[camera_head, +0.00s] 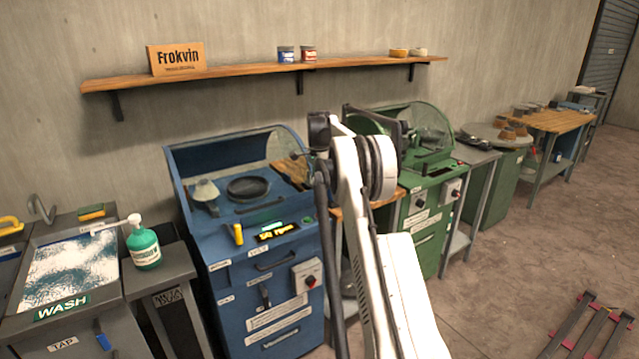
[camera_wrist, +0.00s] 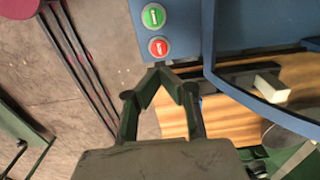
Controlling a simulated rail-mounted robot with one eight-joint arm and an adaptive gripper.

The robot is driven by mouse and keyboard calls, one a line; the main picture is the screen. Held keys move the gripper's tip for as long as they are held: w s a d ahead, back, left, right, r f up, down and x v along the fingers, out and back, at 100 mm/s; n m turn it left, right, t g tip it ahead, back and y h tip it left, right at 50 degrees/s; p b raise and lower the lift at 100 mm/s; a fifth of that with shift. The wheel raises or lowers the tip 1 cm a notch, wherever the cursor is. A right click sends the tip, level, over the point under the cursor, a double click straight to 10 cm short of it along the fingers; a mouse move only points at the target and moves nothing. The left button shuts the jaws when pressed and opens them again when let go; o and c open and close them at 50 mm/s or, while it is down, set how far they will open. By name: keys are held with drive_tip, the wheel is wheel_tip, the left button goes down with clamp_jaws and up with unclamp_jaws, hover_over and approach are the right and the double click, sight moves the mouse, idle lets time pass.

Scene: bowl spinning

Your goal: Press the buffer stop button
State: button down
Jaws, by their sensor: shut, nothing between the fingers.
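A blue panel (camera_wrist: 180,20) in the wrist view carries a green button (camera_wrist: 153,15) and, below it in the picture, a red button (camera_wrist: 158,47). The dark fingers of my gripper (camera_wrist: 161,68) are shut with nothing between them. Their tips show just below the red button in the picture. I cannot tell whether they touch the panel.
A wooden surface (camera_wrist: 230,110) and a blue frame (camera_wrist: 250,82) lie right of the fingers in the wrist view. A wash basin (camera_head: 70,265) and a green bottle (camera_head: 145,247) stand at the left of the head view. Open floor (camera_head: 530,230) lies at the right.

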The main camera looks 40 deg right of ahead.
sight(319, 214)
wheel_tip(319, 214, down, 10)
drive_tip(key=shift+r, duration=0.25)
idle(0.4)
drive_tip(key=shift+s+f+b, duration=0.1)
drive_tip(key=shift+f+b, duration=0.55)
drive_tip(key=shift+f, duration=0.3)
drive_tip(key=shift+r, duration=0.1)
wheel_tip(319, 214, up, 14)
drive_tip(key=shift+p, duration=0.45)
drive_tip(key=shift+r, duration=0.1)
idle(0.4)
